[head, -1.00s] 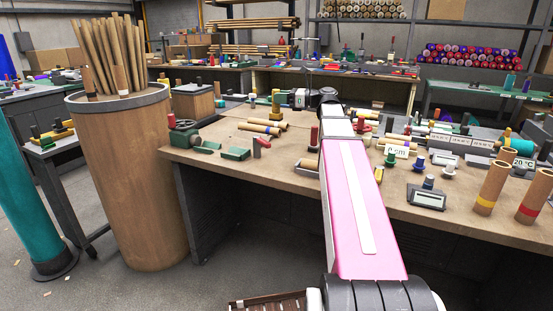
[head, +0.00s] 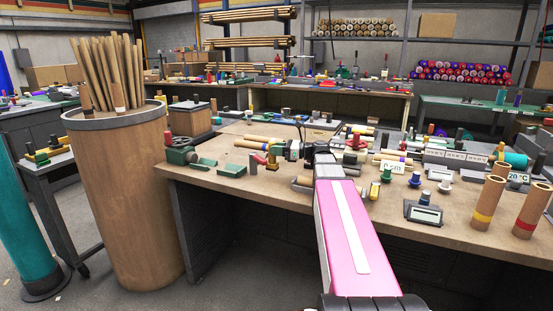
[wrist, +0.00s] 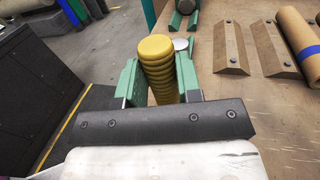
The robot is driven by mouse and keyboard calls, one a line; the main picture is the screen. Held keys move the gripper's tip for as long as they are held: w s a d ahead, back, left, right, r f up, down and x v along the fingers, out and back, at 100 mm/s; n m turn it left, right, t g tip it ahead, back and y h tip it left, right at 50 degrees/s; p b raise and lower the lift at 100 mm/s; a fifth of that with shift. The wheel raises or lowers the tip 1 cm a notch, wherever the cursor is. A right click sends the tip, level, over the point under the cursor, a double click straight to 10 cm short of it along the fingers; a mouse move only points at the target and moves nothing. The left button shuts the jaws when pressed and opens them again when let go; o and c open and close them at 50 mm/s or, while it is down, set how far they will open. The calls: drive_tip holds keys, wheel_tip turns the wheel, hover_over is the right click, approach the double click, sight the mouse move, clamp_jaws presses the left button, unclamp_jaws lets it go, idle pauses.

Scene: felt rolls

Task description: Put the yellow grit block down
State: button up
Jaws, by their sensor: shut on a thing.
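The yellow grit block (wrist: 158,65) is a ribbed, rounded yellow piece in the wrist view, standing between the green fingers of my gripper (wrist: 160,82). The fingers are shut on its sides. Its lower end is hidden by the dark bar of my gripper. In the head view the yellow block (head: 272,158) shows small at the left of my gripper (head: 281,152), low over the workbench (head: 225,185) near its front left part. I cannot tell whether its underside touches the bench top.
A red-topped piece (head: 254,164) and a green tray (head: 233,170) lie close on the left. Cardboard tubes (head: 262,140) lie behind. Wooden blocks (wrist: 232,50) lie to the right in the wrist view. A tall bin of rolls (head: 125,200) stands left of the bench.

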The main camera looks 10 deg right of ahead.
sight(276, 163)
drive_tip(key=shift+f, duration=1.8)
drive_tip(key=shift+f, duration=0.2)
drive_tip(key=o, duration=0.9)
drive_tip(key=shift+o, duration=0.2)
drive_tip(key=v, duration=1.1)
drive_tip(key=shift+s+a, duration=0.15)
drive_tip(key=shift+s, duration=0.05)
